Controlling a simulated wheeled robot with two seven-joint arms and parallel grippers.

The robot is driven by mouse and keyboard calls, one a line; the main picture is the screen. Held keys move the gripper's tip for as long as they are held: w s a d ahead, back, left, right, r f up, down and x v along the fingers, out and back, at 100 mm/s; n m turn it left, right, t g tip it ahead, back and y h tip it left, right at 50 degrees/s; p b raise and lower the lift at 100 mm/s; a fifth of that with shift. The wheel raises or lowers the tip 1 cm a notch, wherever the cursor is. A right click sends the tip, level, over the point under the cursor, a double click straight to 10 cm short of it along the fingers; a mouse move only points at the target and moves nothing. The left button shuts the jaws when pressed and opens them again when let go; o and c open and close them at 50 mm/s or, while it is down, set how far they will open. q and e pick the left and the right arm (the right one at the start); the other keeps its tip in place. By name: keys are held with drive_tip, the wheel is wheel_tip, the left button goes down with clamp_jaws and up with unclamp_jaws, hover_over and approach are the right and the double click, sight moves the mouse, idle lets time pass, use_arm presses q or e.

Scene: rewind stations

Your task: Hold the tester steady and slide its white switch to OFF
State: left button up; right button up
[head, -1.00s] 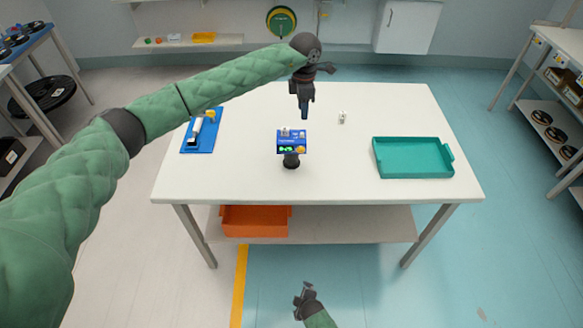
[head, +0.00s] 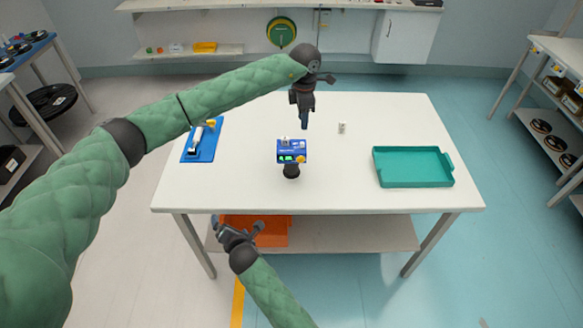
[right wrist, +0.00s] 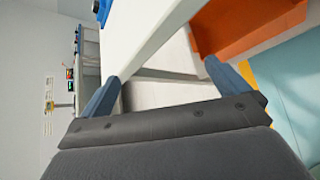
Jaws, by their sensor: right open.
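My right gripper (head: 238,228) is open and empty in front of the table's front edge, lower left of the tester. Its spread blue fingers also show in the right wrist view (right wrist: 163,86).
The white table (head: 330,185) holds a teal tray (head: 413,183) at right, a small white item (head: 342,127) and a blue board (head: 206,146) with a white and black item at left. An orange bin (head: 275,232) sits on the lower shelf, partly behind my right gripper.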

sight(292, 156)
drive_tip(key=w+d+r+n+h, duration=0.1)
drive_tip(key=w+d+r, duration=0.1)
drive_tip(key=w+d, duration=0.1)
drive_tip(key=w+d+r+n+t, duration=0.1)
drive_tip(key=w+d+r, duration=0.1)
drive_tip(key=w+d, duration=0.1)
drive_tip(key=w+d+r+n+t+h, duration=0.1)
drive_tip(key=w+d+r+n, duration=0.1)
drive_tip(key=w+d+r, duration=0.1)
drive_tip(key=shift+w+d+h, duration=0.3)
drive_tip(key=shift+w+d, duration=0.2)
drive_tip(key=shift+d, duration=0.2)
drive_tip(key=w+d+r+h, duration=0.1)
drive_tip(key=w+d, duration=0.1)
drive_tip(key=d, duration=0.1)
drive_tip(key=w+d+r+t+h, duration=0.1)
drive_tip(key=w+d, duration=0.1)
drive_tip(key=d, duration=0.1)
drive_tip(key=w+d+r+n, duration=0.1)
drive_tip(key=w+d+r, duration=0.1)
drive_tip(key=d, duration=0.1)
drive_tip(key=shift+w+d+h, duration=0.2)
drive_tip(key=shift+w+h, duration=0.1)
drive_tip(key=shift+h, duration=0.1)
drive_tip(key=shift+x, duration=3.8)
drive_tip(key=shift+r, duration=0.15)
